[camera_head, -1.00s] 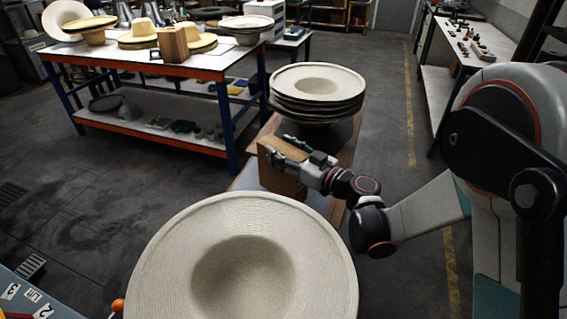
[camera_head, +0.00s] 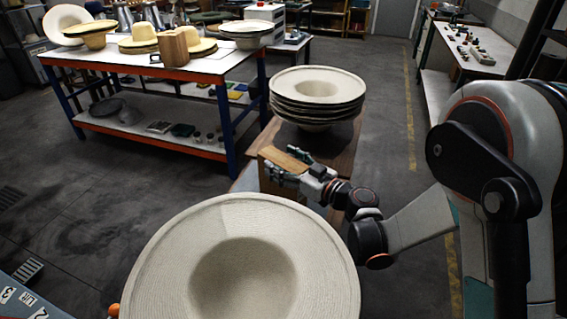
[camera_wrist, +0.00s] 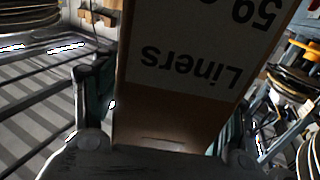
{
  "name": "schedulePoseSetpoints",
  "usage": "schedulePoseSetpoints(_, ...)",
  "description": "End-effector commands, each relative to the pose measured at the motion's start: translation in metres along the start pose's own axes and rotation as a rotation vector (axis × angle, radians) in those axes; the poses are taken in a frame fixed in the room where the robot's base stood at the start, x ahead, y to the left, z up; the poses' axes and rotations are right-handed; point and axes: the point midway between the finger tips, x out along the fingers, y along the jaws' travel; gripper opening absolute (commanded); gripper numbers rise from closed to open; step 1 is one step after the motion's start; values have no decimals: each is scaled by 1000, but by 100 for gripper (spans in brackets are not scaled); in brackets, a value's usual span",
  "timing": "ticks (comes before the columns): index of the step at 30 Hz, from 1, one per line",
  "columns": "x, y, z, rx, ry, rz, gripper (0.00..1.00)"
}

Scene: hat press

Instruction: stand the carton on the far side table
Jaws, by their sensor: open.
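The carton (camera_head: 282,158) is a brown box at the near end of a wooden-topped bench (camera_head: 343,142). In the wrist view the carton (camera_wrist: 160,110) fills the middle, with a white label reading "Liners" upside down. My gripper (camera_head: 288,164) is open, with one finger on each side of the carton. In the wrist view, dark finger pads flank the box; I cannot tell whether they touch it. The carton's lower part is hidden by the gripper and the hat in front. I cannot tell which table is the far side table.
A large pale hat (camera_head: 200,225) fills the near foreground. A hat stack (camera_head: 318,90) stands just behind the carton. A blue-legged workbench (camera_head: 110,62) at back left holds hats and a brown block (camera_head: 173,47). A small table (camera_head: 293,45) stands behind. An open aisle (camera_head: 395,120) lies right.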

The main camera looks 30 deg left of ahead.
Motion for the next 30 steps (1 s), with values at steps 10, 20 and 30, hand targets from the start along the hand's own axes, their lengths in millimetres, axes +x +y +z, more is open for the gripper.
schedulePoseSetpoints(10, -40, 2, -4, 0, 0, 4, 66)
schedulePoseSetpoints(20, -102, 1, -2, 0, 0, 3, 66)
schedulePoseSetpoints(30, -120, 0, -2, 0, 0, 0, 66)
